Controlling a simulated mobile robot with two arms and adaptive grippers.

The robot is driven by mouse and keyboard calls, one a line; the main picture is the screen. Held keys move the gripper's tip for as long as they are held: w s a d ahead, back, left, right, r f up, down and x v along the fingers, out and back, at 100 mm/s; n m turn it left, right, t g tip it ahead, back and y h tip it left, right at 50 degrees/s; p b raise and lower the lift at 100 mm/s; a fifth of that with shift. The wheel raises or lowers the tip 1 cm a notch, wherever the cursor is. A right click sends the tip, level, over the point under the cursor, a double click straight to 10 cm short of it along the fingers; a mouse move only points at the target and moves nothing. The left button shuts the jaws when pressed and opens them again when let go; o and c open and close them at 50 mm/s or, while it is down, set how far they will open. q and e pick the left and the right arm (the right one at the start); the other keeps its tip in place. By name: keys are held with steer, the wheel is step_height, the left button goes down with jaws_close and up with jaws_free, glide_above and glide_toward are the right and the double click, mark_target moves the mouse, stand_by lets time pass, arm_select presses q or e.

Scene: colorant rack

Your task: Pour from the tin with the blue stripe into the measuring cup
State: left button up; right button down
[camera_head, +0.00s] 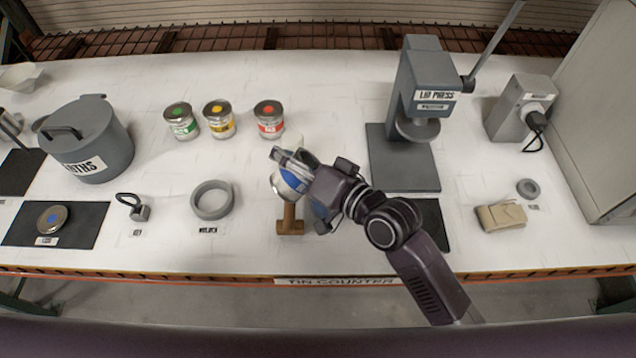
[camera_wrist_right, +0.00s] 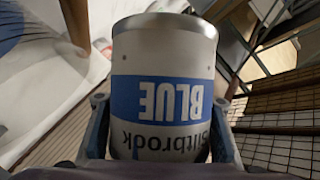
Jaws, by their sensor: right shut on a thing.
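My right gripper (camera_head: 293,172) is shut on the tin with the blue stripe (camera_head: 291,180), above the middle of the counter. The tin is tilted, with a silvery end toward the left. In the right wrist view the tin (camera_wrist_right: 165,65) fills the middle between the fingers, and its BLUE label reads upside down. I cannot make out the measuring cup for certain; a small pale shape shows just behind the gripper. No stream of liquid is visible. The blue-dotted lid (camera_head: 52,218) lies on a dark mat at the left. My left gripper is not in view.
Green (camera_head: 181,122), yellow (camera_head: 219,119) and red (camera_head: 269,119) tins stand behind. A wooden mallet-like tool (camera_head: 290,226) lies below the held tin. A grey ring (camera_head: 211,200) and large pot (camera_head: 87,140) are left; the lid press (camera_head: 405,155) is right.

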steer(key=shift+a, duration=0.25)
steer(key=shift+d+r, duration=0.1)
steer(key=shift+d, duration=0.15)
steer(key=shift+a+b, duration=0.25)
steer(key=shift+b, duration=0.15)
steer(key=shift+r+m+b, duration=0.15)
steer(key=shift+m+b, duration=0.15)
steer(key=shift+d, duration=0.1)
